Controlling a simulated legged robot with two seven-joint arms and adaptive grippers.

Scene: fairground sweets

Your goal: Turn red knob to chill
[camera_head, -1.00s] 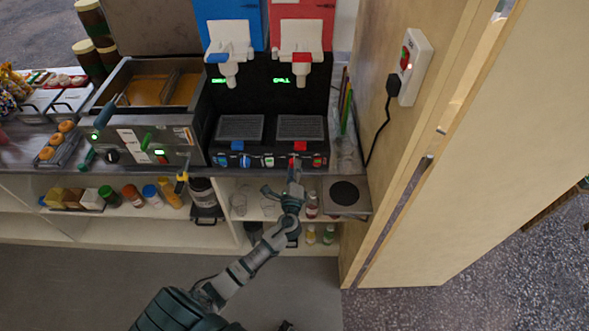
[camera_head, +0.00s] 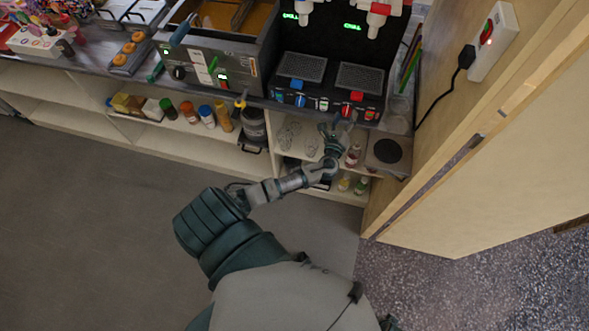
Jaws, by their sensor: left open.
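The slush machine (camera_head: 330,65) stands on the counter at upper centre, with a row of small controls along its front. The red knob (camera_head: 346,110) is on the right half of that front panel. The green display (camera_head: 353,27) above it on the right reads CHILL, as does the left display (camera_head: 291,16). My left gripper (camera_head: 337,126) is open, just below and in front of the red knob, with its fingers pointing up at the panel. I cannot tell whether a fingertip touches the knob, and the knob's pointer is too small to read. My right gripper is not in view.
A fryer (camera_head: 216,62) with a front panel stands left of the machine. Below the counter, an open shelf (camera_head: 170,139) holds bottles and jars. At right are a wall switch with a black plug (camera_head: 467,57) and a wooden door (camera_head: 500,165). The floor at lower left is clear.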

